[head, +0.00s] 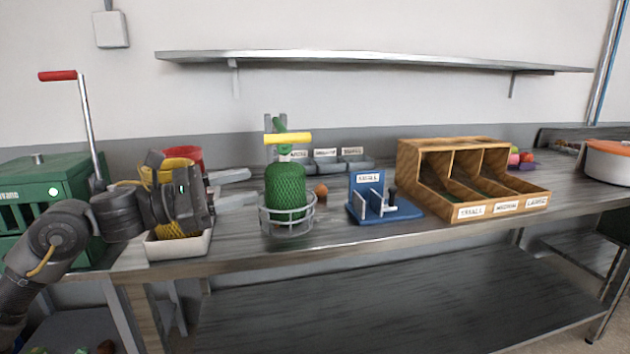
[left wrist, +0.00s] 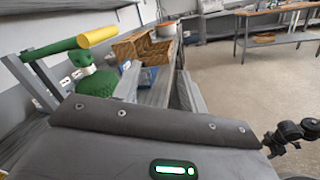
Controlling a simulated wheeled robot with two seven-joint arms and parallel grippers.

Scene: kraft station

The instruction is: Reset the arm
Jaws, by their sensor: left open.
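My left arm comes in from the left in the head view. Its gripper (head: 254,187) is open, with its two grey fingers apart and pointing right above the workbench (head: 330,240). Nothing shows between the fingers. The fingertips are close to the left side of a green mesh-textured device with a yellow handle (head: 286,190), which stands in a grey ring basket. Whether they touch it I cannot tell. The device also shows at the upper left of the left wrist view (left wrist: 92,85). My right gripper does not show clearly in either view.
A white tray (head: 180,248) and red bin (head: 187,155) sit by the left gripper. A green crank machine (head: 45,190) stands left. Rightward are a blue SMALL stand (head: 385,210), a wooden three-bay sorter (head: 425,170) and a pot (head: 608,165). A shelf (head: 370,60) runs above.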

